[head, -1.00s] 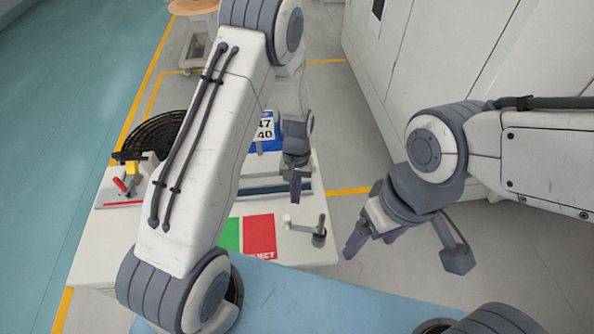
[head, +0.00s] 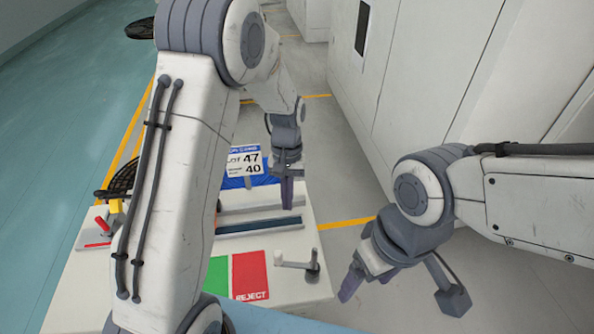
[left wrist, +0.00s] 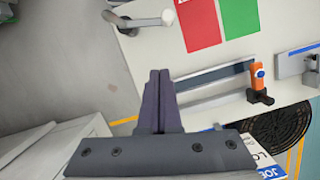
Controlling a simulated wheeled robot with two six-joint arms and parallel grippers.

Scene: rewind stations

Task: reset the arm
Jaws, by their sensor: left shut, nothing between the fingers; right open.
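The white bench (head: 210,285) carries a small crank arm (head: 297,264) with a pale knob at its front right. The crank arm (left wrist: 145,20) shows at the top left of the left wrist view. A red lever (head: 102,224) stands at the bench's left side. An orange upright piece with a blue knob (left wrist: 259,72) stands by the grooved rail (left wrist: 215,80). My left gripper (head: 287,200) is shut and empty, above the rail's right part, apart from the crank. My right gripper (head: 400,290) is open and empty, right of the bench.
A red REJECT pad (head: 250,275) and a green pad (head: 217,275) lie at the bench front. A label sign (head: 245,162) reading 47 and 40 stands behind the rail. A black reel (head: 121,180) is partly hidden by my left arm. White cabinets (head: 440,80) line the right.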

